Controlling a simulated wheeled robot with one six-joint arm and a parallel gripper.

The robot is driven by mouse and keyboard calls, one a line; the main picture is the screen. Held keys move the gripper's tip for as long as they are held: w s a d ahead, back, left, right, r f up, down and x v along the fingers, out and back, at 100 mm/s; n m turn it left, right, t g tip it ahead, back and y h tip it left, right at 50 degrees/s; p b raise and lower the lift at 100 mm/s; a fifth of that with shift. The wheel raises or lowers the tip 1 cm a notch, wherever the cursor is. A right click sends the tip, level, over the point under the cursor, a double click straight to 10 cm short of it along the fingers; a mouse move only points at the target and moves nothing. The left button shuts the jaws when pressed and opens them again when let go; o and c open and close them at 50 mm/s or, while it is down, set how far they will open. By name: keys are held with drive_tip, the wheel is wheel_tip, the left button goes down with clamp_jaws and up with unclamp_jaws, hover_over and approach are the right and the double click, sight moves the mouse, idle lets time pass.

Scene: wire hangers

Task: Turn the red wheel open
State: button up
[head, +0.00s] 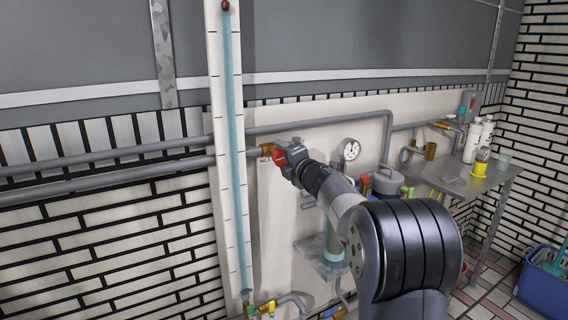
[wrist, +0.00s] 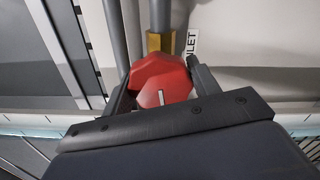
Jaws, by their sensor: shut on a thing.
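The red wheel (wrist: 162,80) sits on a brass fitting (wrist: 154,42) on a grey pipe, beside a label reading INLET (wrist: 191,42). A short white mark shows on the wheel's face. My gripper (wrist: 160,88) has one finger on each side of the wheel and is shut on it. In the head view the red wheel (head: 279,157) shows only in part, at the tip of my gripper (head: 284,159). My arm reaches to it from the lower right.
A tall gauge tube (head: 233,130) with tick marks stands just left of the wheel. Grey pipes (head: 110,156) run along the wall. A round dial (head: 351,149) is to the right. A metal bench (head: 470,187) with bottles and cups stands farther right, with a blue bucket (head: 543,280) on the floor.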

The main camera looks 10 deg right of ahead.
drive_tip(key=n+b, duration=0.1)
drive_tip(key=n, duration=0.2)
drive_tip(key=shift+f+n+b, duration=0.1)
drive_tip(key=shift+n+b, duration=1.1)
drive_tip(key=shift+n, duration=1)
drive_tip(key=o, duration=1)
drive_tip(key=shift+s, duration=0.1)
drive_tip(key=v, duration=1)
drive_tip(key=shift+s+d, duration=0.15)
drive_tip(key=shift+s, duration=0.15)
